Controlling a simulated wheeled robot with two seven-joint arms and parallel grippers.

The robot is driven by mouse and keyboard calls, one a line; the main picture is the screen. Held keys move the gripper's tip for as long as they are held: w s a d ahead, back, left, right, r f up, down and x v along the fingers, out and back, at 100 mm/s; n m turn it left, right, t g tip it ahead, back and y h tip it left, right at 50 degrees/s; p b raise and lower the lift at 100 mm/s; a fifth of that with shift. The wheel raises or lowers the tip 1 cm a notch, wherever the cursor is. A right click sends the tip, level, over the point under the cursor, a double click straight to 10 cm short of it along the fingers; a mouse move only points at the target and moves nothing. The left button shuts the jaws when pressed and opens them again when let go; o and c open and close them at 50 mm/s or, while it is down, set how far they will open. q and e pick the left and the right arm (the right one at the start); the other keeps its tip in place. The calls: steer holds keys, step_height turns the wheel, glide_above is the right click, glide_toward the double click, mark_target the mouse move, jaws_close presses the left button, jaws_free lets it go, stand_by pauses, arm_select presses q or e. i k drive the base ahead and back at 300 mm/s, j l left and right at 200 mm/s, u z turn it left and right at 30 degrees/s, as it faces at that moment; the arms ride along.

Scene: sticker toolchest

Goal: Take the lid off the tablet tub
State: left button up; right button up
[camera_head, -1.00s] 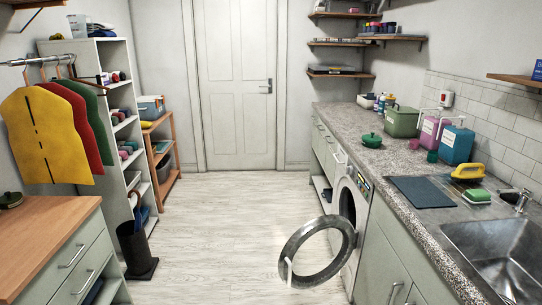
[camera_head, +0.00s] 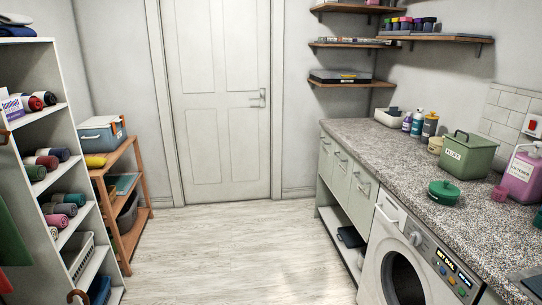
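A small cream jar (camera_head: 435,145) stands left of the bin. Neither of my grippers is in view.
A pink jug (camera_head: 522,178), a pink cup (camera_head: 499,193) and several bottles (camera_head: 429,126) share the counter. The washing machine (camera_head: 415,255) is below. White shelves (camera_head: 45,70) and a wooden rack (camera_head: 136,190) stand left. Clear floor (camera_head: 230,250) lies between.

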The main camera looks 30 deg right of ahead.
mark_target(445, 189)
steer(key=i+l+z, duration=0.1)
steer(key=i+z, duration=0.3)
steer(key=i+j+z, duration=0.1)
steer(key=i+z, duration=0.3)
steer(key=i+j+z, duration=0.2)
steer(key=i+z, duration=0.2)
steer(key=i+j+z, duration=0.4)
steer(key=i+l, duration=0.1)
